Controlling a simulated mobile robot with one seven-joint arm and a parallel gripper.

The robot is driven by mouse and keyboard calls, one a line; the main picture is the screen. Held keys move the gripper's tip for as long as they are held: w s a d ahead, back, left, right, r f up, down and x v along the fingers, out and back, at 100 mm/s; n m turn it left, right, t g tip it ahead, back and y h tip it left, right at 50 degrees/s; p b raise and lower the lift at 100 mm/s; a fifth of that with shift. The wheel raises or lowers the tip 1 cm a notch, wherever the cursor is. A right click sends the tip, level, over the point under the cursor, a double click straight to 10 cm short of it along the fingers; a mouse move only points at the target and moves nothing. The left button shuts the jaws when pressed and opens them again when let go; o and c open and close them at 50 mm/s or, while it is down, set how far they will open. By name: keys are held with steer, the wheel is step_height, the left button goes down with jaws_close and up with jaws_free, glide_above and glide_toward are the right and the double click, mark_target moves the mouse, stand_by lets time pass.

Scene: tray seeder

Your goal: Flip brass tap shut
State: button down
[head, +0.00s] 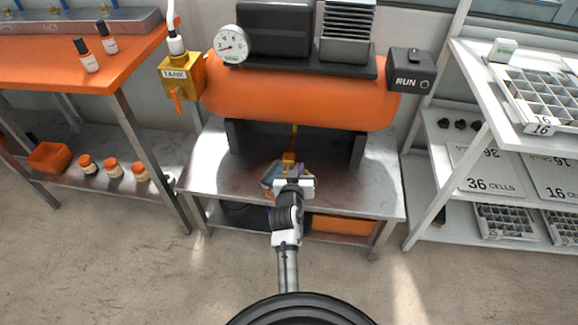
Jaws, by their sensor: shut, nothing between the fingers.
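A small brass-coloured fitting (289,157), which looks like the brass tap, hangs on a thin stem below the orange tank (300,103). It is small, and I cannot tell how its lever is turned. My gripper (292,176) is shut and empty, just in front of and below the fitting. The hand hides part of that area, and I cannot tell whether the fingers touch the fitting. A yellow block marked TANK (182,77), with an orange lever (177,101) pointing down, sits at the tank's left end.
The tank stands on dark legs on a metal bench (214,165). A RUN box (410,70) is at the tank's right end. An orange-topped table (130,60) is left, white shelves (450,150) right. The front floor is clear.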

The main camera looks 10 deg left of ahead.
steer(key=shift+d, duration=0.1)
step_height(320, 180, up, 4)
steer(key=w+p, duration=0.2)
steer(key=p, duration=0.1)
steer(key=a+b+v, duration=0.1)
steer(key=v, duration=0.8)
steer(key=shift+s+a+f+b, duration=0.15)
steer(key=shift+s+f+b, duration=0.1)
steer(key=shift+s+b, duration=0.15)
